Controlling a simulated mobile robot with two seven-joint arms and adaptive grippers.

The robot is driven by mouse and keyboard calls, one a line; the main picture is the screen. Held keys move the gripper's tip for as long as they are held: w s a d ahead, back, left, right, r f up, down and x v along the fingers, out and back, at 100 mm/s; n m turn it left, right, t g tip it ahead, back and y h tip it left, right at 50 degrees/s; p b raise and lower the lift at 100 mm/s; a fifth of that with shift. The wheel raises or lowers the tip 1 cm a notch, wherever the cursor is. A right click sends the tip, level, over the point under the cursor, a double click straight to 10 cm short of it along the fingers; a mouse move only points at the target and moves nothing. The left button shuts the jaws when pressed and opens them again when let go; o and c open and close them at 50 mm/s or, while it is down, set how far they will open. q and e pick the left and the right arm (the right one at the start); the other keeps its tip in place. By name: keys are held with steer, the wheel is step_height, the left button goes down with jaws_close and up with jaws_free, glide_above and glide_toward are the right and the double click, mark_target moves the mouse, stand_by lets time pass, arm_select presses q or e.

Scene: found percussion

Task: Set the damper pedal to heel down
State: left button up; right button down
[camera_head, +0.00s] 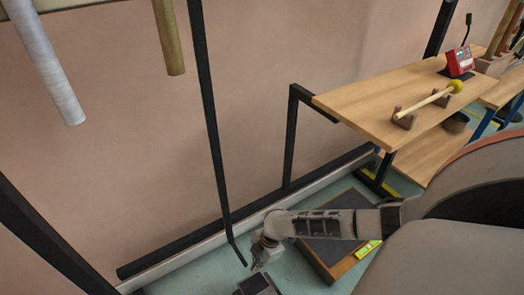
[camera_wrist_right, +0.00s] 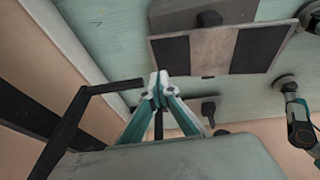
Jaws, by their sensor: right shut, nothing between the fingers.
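My right gripper (camera_head: 256,265) is low near the floor in the head view, at the end of the arm that comes in from the right. In the right wrist view its teal and white fingers (camera_wrist_right: 160,84) are closed together and hold nothing. Beyond the fingertips there is a flat pale plate with two dark bands (camera_wrist_right: 208,50). It may be the damper pedal, but I cannot be sure. Its tilt is hard to tell, and the gripper seems apart from it. In the head view a small dark-topped grey block (camera_head: 257,285) is cut off below the gripper. My left gripper does not show.
A black frame (camera_head: 207,110) stands close left of my right gripper. It also shows in the wrist view (camera_wrist_right: 77,112). A dark-topped wooden platform (camera_head: 338,252) lies under my forearm. A wooden table (camera_head: 385,92) holds a yellow-headed mallet (camera_head: 430,101). Two tubes (camera_head: 45,60) hang at upper left.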

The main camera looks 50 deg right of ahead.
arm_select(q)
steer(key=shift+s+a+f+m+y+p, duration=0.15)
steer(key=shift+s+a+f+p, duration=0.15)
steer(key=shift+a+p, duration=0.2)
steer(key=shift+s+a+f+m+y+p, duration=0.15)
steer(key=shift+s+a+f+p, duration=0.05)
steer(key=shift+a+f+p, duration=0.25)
arm_select(e)
steer(key=w+v, duration=0.1)
steer(key=v, duration=0.6)
steer(key=shift+w+d, duration=0.3)
steer(key=shift+w, duration=0.15)
